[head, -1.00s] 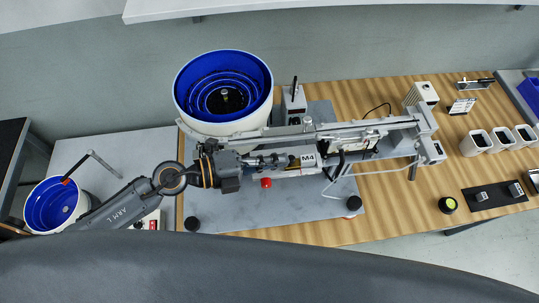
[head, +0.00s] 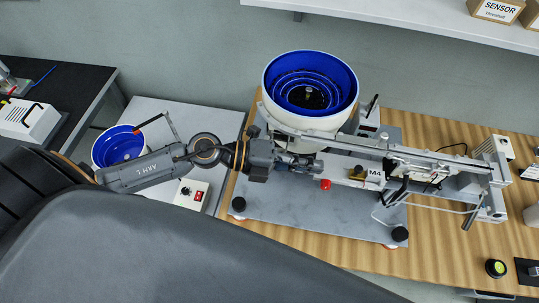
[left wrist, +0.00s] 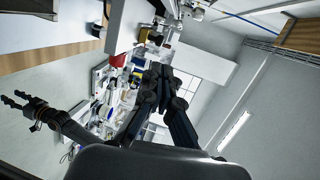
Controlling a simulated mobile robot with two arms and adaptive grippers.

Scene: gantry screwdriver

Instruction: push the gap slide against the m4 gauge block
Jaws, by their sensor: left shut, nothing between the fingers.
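The M4 gauge block (head: 375,175) carries a white M4 label and sits on the long rail fixture. A brass-coloured piece (head: 357,173) stands just left of it, looking close to or against it. I cannot tell which part is the gap slide, or whether it touches the block. My left gripper (head: 316,166) is shut and empty over the left part of the rail, left of the brass piece and apart from it. Its linkage also shows in the left wrist view (left wrist: 160,78). My right gripper (left wrist: 20,102) shows at the left of that view with spread fingers, away from the fixture.
A white bowl feeder with blue inside (head: 310,85) stands behind the rail. A red knob (head: 326,184) sits just below my left gripper. A grey base plate (head: 300,212) lies in front, with black feet. A smaller blue bowl (head: 118,147) stands at left.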

